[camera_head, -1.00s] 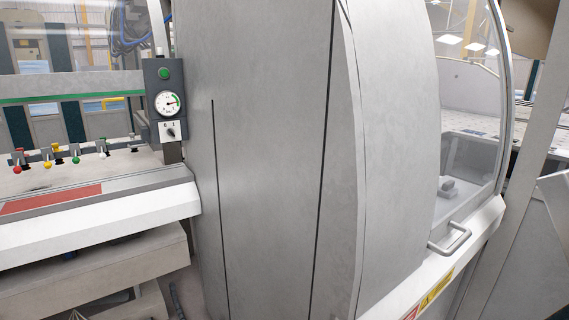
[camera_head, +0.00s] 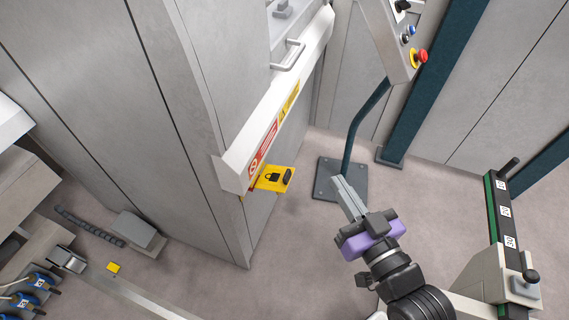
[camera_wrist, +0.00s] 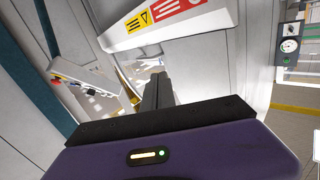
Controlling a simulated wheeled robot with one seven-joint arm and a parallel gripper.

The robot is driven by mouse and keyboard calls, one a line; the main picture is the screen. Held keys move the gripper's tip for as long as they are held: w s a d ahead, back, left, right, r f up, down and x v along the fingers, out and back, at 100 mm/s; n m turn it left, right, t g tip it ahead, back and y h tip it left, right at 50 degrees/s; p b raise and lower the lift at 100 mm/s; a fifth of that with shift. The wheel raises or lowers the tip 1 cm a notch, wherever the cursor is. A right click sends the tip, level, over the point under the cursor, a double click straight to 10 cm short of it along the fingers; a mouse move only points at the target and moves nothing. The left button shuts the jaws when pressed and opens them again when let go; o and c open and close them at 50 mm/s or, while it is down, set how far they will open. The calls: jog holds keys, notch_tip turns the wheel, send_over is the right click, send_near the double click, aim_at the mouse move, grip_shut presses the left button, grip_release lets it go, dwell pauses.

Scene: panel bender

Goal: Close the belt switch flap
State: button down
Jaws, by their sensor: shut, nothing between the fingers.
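A yellow flap (camera_head: 272,178) with a black padlock symbol and a dark knob juts out from the machine below the end of the white ledge. It looks swung out from the panel; its hinge is hidden. I cannot make it out in the wrist view. My gripper (camera_head: 342,187) is shut and empty, to the right of the flap in the head view and apart from it. In the wrist view its fingers (camera_wrist: 156,90) are together and point away from the camera.
A control post (camera_head: 356,125) with a red stop button (camera_head: 421,56) stands behind my gripper. A rail (camera_head: 497,225) stands at right. Floor between flap and gripper is clear.

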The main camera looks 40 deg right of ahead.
jog(key=w+d+r+n+g+y+p, duration=0.2)
jog(key=w+d+n+g+y, duration=0.15)
jog(key=w, duration=0.75)
jog(key=w+d+r+n+g+y+p, duration=0.2)
jog(key=w+d+n+g+p, duration=0.15)
jog(key=w, duration=0.75)
jog(key=n+g+y, duration=0.2)
jog(key=n+g, duration=0.1)
jog(key=g, duration=0.3)
send_over(286, 174)
notch_tip(286, 174, down, 15)
jog(key=shift+s+r, duration=0.15)
jog(key=shift+s+d+f, duration=0.15)
jog(key=shift+f, duration=0.45)
jog(key=shift+s+d+f, duration=0.1)
jog(key=shift+s+f, duration=0.05)
jog(key=shift+f, duration=0.4)
jog(key=shift+s+d+f, duration=0.1)
jog(key=shift+f, duration=0.6)
jog(key=shift+f, duration=0.1)
jog(key=shift+s+d+f+t+b, duration=0.2)
jog(key=shift+f+t+b, duration=0.1)
jog(key=shift+t+b, duration=0.3)
